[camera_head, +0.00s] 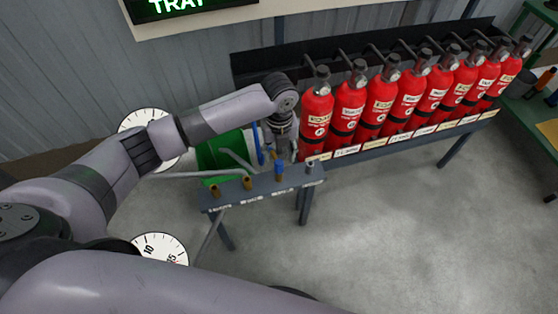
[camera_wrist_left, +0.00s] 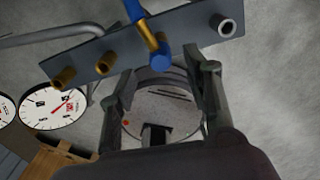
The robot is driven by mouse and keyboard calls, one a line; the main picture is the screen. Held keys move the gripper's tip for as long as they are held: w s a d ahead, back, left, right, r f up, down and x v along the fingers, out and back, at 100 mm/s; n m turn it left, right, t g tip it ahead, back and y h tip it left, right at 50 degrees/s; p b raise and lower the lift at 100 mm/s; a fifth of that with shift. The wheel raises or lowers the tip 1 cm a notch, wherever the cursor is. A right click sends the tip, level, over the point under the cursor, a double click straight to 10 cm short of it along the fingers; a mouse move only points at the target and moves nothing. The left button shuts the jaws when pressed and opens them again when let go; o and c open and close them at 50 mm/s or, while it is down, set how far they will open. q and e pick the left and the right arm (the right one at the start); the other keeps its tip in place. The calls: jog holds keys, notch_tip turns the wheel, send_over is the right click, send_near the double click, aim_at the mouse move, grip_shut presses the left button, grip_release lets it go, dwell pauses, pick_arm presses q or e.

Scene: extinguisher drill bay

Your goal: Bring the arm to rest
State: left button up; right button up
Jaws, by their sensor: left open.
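My left arm (camera_head: 230,110) reaches in from the left in the head view. Its left gripper (camera_head: 281,150) hangs down behind the grey rail, beside the first extinguisher. In the left wrist view the two fingers of the left gripper (camera_wrist_left: 161,72) stand apart, near the edge of the rail, with nothing visibly gripped. Another grey-purple arm link of mine crosses the bottom of the head view. My right gripper is not in view.
The grey rail (camera_head: 237,196) carries brass stubs (camera_wrist_left: 107,64), a blue fitting (camera_wrist_left: 160,58) and a steel stub (camera_wrist_left: 226,26). Several red extinguishers (camera_head: 347,112) stand right of the gripper. A green bin (camera_head: 213,156) is behind the rail. Floor is clear in front right.

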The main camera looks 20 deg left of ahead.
pick_arm(q)
notch_tip(320, 180, up, 5)
jog(key=shift+r, duration=0.1)
jog(key=s+d+f+n+t+h, duration=0.25)
jog(key=s+d+f+n, duration=0.25)
jog(key=s+d+n, duration=0.5)
jog(key=s+a+n+t+y, duration=0.1)
jog(key=s+a+n+y, duration=0.1)
jog(key=s+a+n, duration=1.45)
notch_tip(320, 180, down, 25)
jog(key=n+g+p, duration=0.1)
jog(key=n, duration=0.1)
jog(key=s+a+f+g+p, duration=0.1)
jog(key=s+a+f, duration=0.1)
jog(key=s+f, duration=1.2)
jog(key=s, duration=0.2)
jog(key=shift+s+m, duration=0.35)
jog(key=shift+f+g+y, duration=0.1)
jog(key=shift+g+y, duration=0.15)
jog(key=shift+c, duration=0.5)
